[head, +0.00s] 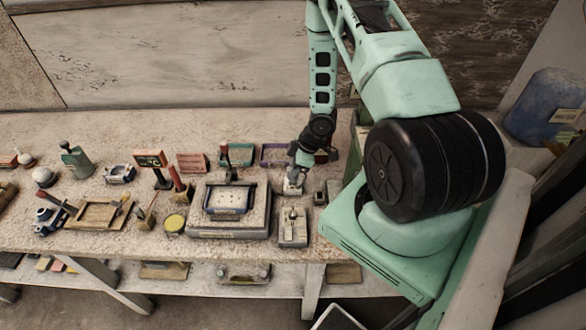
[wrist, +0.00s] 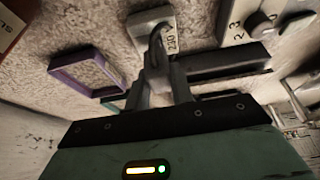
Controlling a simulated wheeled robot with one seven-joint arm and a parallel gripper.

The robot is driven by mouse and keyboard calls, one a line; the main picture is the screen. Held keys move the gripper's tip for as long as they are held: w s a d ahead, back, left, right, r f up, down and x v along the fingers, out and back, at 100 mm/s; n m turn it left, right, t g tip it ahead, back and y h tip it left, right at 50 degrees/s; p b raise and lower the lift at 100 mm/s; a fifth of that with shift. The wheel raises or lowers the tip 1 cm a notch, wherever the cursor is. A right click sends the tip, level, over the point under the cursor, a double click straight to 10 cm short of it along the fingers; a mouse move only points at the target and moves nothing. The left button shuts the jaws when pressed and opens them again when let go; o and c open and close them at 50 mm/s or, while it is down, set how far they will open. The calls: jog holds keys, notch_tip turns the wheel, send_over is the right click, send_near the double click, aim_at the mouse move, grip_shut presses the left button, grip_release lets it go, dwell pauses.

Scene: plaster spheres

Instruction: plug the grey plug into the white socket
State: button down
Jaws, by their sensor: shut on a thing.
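My gripper (head: 296,174) is over the back right part of the workbench, and its fingers (wrist: 162,72) show in the wrist view. It is shut on the grey plug (wrist: 157,45), which is largely hidden between the fingers. The white socket (wrist: 137,22), a pale block with a "230 V" label, lies right at the fingertips. It also shows below the gripper in the head view (head: 292,189). The plug's end overlaps the socket's face in the wrist view; I cannot tell whether it is inserted.
A grey box with knobs (head: 292,228) stands in front of the socket. A purple-rimmed tray (wrist: 82,75) lies close by. A dark tray on a grey base (head: 228,200) stands to the left. Several tools and small parts crowd the bench's left side.

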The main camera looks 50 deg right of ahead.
jog(key=shift+f+b, duration=1)
jog(key=shift+f, duration=0.45)
jog(key=c, duration=1.1)
grip_release()
jog(key=shift+r, duration=0.1)
jog(key=shift+r+p, duration=1.9)
jog(key=shift+r, duration=0.1)
jog(key=shift+w, duration=0.1)
